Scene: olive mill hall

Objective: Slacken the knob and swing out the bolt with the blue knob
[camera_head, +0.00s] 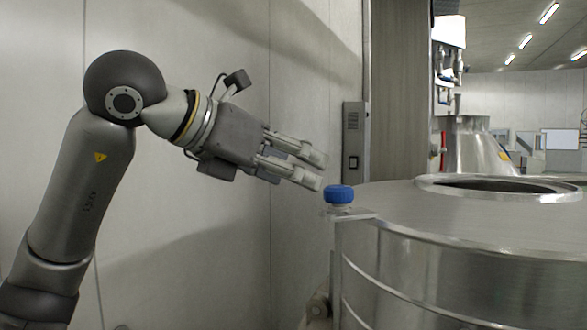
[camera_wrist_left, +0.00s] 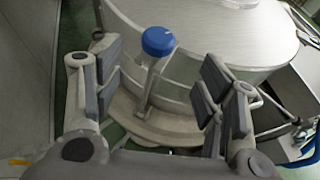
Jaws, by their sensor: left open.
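The blue knob (camera_head: 338,194) sits upright on its bolt at the left rim of a round steel tank lid (camera_head: 440,215). In the left wrist view the blue knob (camera_wrist_left: 158,41) tops a pale bolt (camera_wrist_left: 147,86) that runs down the tank's side. My left gripper (camera_head: 322,171) is open and empty, just left of and a little above the knob. In the left wrist view the knob shows beyond and between the two fingers of my left gripper (camera_wrist_left: 158,85), apart from both. In the head view the bolt's lower part is mostly hidden behind the lid bracket. My right gripper is not in view.
The lid has a round raised opening (camera_head: 500,187) on top. A pale wall (camera_head: 200,240) stands behind my left arm. A grey wall box (camera_head: 354,145) hangs behind the knob. A conical steel vessel (camera_head: 472,145) stands farther back. Green floor shows in the left wrist view.

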